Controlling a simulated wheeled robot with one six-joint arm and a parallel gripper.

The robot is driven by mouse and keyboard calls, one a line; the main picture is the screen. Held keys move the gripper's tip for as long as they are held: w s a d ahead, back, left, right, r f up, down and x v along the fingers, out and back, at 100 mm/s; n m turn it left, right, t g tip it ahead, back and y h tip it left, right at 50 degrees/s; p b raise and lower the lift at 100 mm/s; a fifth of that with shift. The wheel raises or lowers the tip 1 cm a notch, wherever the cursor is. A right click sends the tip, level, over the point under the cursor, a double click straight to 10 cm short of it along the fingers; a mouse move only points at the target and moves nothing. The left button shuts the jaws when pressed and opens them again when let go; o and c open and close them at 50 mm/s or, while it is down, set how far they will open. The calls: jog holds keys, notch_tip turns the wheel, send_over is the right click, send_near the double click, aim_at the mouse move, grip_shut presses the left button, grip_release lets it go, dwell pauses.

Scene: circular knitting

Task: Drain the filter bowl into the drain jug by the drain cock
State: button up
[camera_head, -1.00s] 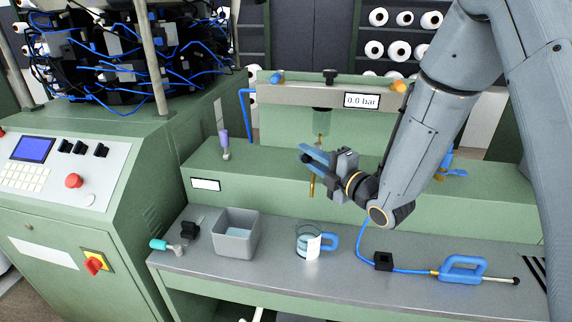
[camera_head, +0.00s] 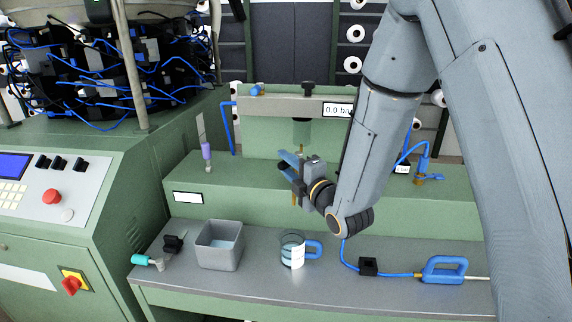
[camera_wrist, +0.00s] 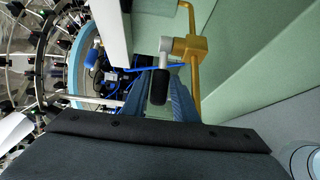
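The filter bowl (camera_head: 302,131) is a greenish clear cup under the grey rail. Below it is the brass drain cock (camera_wrist: 190,47), with its outlet tube (camera_head: 294,200) pointing down, partly hidden by my gripper. The cock's black lever grip (camera_wrist: 159,86) lies between my finger ends in the wrist view. My gripper (camera_head: 287,164) is at the cock; whether its fingers are closed on the grip is unclear. The drain jug (camera_head: 291,252), clear with a white label and blue handle, stands upright on the bench below the outlet. Liquid flow is not visible.
A grey bin (camera_head: 220,245) with bluish contents stands left of the jug. A blue-handled tool (camera_head: 444,270) with a hose lies at right. A teal-handled tool (camera_head: 146,260) lies at left. The gauge (camera_head: 338,109) is partly covered by my arm and appears to read 0.0 bar.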

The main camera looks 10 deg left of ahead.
jog(key=b+v, duration=0.2)
jog(key=v, duration=0.5)
jog(key=shift+s+d, duration=0.25)
jog(key=shift+s, duration=0.05)
jog(key=c, duration=0.4)
jog(key=shift+w+r+n+b, duration=0.1)
jog(key=shift+r+n+b, duration=0.15)
jog(key=shift+n+b, duration=0.15)
grip_shut()
jog(key=s+d+r+n+g+y+b, duration=0.1)
jog(key=d+r+n+g+b, duration=0.3)
jog(key=n, duration=0.7)
jog(key=s+d+r+n+g+y+b, duration=0.1)
jog(key=s+d+n+g+b, duration=0.15)
jog(key=d+n, duration=0.6)
jog(key=w+a+f+n+p, duration=0.2)
jog(key=w+a+f, duration=0.2)
jog(key=a, duration=0.9)
jog(key=w, duration=0.3)
jog(key=shift+w+a+g+p, duration=0.2)
jog(key=shift+g+p, duration=0.15)
jog(key=shift+p, duration=0.05)
